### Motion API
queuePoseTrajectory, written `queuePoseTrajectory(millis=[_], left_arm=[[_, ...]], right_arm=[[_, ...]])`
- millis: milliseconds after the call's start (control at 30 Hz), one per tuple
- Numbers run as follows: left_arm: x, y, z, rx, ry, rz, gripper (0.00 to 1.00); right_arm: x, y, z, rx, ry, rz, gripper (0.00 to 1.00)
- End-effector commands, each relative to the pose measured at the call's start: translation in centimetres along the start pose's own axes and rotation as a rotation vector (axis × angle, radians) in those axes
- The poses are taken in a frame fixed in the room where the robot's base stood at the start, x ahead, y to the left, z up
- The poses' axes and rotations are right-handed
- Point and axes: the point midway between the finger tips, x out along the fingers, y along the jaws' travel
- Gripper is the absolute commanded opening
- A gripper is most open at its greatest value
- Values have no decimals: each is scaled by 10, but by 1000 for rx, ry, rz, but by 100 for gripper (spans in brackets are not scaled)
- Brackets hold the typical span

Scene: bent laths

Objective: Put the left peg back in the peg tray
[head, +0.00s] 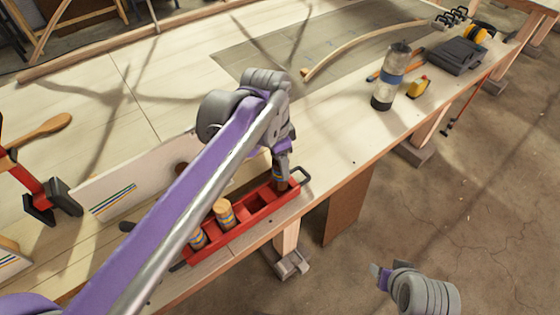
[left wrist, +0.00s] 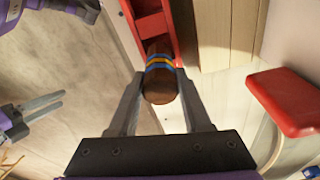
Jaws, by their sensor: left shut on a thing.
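My left gripper (head: 281,172) is shut on a dark brown peg (head: 281,184) with blue and yellow bands. The peg stands roughly upright at the right end compartment of the red peg tray (head: 246,231). In the left wrist view, the peg (left wrist: 160,75) sits between the two fingers (left wrist: 160,88), its far end at the tray (left wrist: 150,24). I cannot tell whether it touches the compartment floor. My right gripper (head: 380,272) is low at the bottom right, off the table. The left wrist view shows its two prongs (left wrist: 45,105) apart and empty.
A bottle (head: 390,77), a yellow tape measure (head: 419,87) and a bent lath (head: 365,45) are farther right. The table's front edge is close to the tray.

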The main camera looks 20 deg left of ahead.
Motion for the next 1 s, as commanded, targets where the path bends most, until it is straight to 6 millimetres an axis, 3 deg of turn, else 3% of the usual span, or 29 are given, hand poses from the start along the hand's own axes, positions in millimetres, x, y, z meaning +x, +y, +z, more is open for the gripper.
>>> queuePoseTrajectory(millis=[1000], left_arm=[[20,0,2,0,0,0,0]], right_arm=[[10,0,8,0,-6,0,55]])
